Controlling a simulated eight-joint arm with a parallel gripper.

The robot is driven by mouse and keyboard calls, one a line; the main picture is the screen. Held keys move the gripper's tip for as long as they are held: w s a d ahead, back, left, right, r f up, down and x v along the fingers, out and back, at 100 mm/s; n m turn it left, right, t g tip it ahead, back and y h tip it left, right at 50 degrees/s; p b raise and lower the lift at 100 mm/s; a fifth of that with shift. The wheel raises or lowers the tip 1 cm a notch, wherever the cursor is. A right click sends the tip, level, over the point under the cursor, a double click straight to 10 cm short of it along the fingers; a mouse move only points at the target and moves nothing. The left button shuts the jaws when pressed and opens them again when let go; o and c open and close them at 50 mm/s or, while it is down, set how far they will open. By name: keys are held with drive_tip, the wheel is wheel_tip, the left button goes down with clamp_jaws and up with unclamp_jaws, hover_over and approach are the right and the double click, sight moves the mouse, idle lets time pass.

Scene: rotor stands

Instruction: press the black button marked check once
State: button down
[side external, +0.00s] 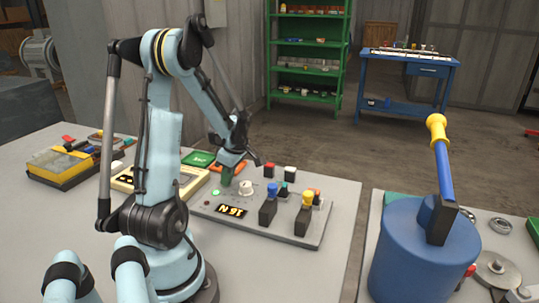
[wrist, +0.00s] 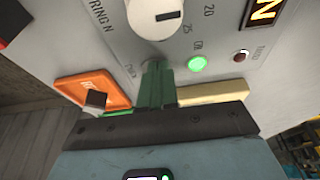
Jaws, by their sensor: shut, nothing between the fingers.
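The control panel (side external: 285,232) is a grey box on the table, and its face also shows in the wrist view (wrist: 225,75). My gripper (side external: 227,180) is shut and empty, with its green fingers pointing down at the panel's far left part. In the wrist view the fingertips (wrist: 154,66) are at the panel face, below the white knob (wrist: 153,14) and left of the lit green lamp (wrist: 197,64). A small label beside the tips is too blurred to read. I cannot make out the black check button; the fingertips may hide it. Whether they touch anything is unclear.
The panel carries a lit display (side external: 232,210), a blue-topped lever (side external: 270,200) and a yellow-topped lever (side external: 306,208). A red-topped block (side external: 269,169) stands at its back. An orange tray (wrist: 80,88) lies beside it. A blue drum (side external: 415,260) stands right.

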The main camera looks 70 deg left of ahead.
drive_tip(key=shift+f, duration=0.15)
drive_tip(key=s+v, duration=0.1)
drive_tip(key=v, duration=1.3)
drive_tip(key=shift+a+r, duration=0.25)
drive_tip(key=shift+a, duration=0.15)
drive_tip(key=w+d+m+t, duration=0.2)
drive_tip(key=d+m+t, duration=0.1)
drive_tip(key=d+m, duration=0.6)
drive_tip(key=w+d+f+m+t+h, duration=0.1)
drive_tip(key=w+d+m+t, duration=0.2)
drive_tip(key=d+m, duration=0.6)
drive_tip(key=w+d+f+m+t+h, duration=0.1)
drive_tip(key=w+d+m+t, duration=0.2)
drive_tip(key=d+m, duration=0.6)
drive_tip(key=shift+d+t, duration=0.3)
drive_tip(key=shift+d, duration=0.65)
